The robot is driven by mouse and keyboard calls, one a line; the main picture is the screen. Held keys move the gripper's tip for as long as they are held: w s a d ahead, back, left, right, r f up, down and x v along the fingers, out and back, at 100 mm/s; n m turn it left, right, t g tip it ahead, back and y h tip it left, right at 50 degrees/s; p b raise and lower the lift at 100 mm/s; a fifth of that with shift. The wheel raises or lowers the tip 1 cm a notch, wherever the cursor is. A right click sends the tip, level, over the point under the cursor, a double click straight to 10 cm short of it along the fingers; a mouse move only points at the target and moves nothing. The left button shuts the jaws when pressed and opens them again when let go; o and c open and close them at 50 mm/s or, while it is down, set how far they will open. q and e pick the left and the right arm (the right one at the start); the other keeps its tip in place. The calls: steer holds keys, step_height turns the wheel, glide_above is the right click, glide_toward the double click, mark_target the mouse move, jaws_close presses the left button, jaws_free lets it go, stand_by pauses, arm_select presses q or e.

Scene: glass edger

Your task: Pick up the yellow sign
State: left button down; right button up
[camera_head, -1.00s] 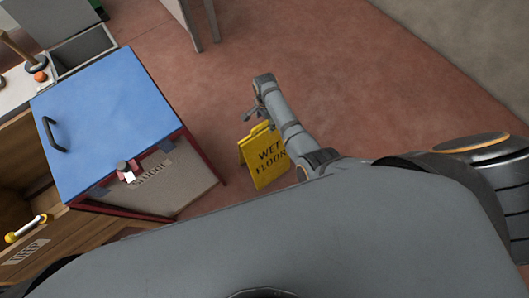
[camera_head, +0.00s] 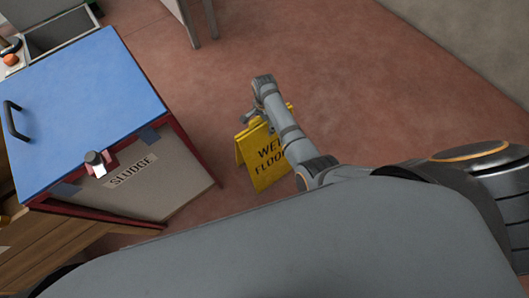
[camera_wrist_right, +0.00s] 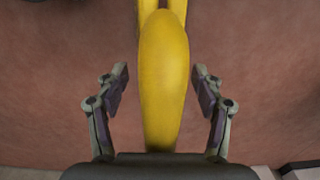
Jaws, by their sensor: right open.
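The yellow sign (camera_head: 266,160) stands on the reddish floor in the head view, with "WET FLOOR" in dark letters on its face. My right arm crosses in front of its right part. My right gripper (camera_head: 250,118) is at the sign's top edge in the head view. In the right wrist view the sign's rounded yellow top (camera_wrist_right: 165,80) lies between the two open fingers of my right gripper (camera_wrist_right: 162,90), with a gap on each side. The fingers do not appear to touch it. My left gripper is not in view.
A blue-topped box (camera_head: 85,110) labelled "SLUDGE" stands left of the sign, with a strip of floor between them. Grey legs (camera_head: 200,20) of a stand are at the top. Open floor (camera_head: 350,80) lies to the right and behind the sign.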

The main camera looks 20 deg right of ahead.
steer(key=shift+r, duration=0.15)
steer(key=c, duration=0.8)
jaws_close()
steer(key=shift+r, duration=0.2)
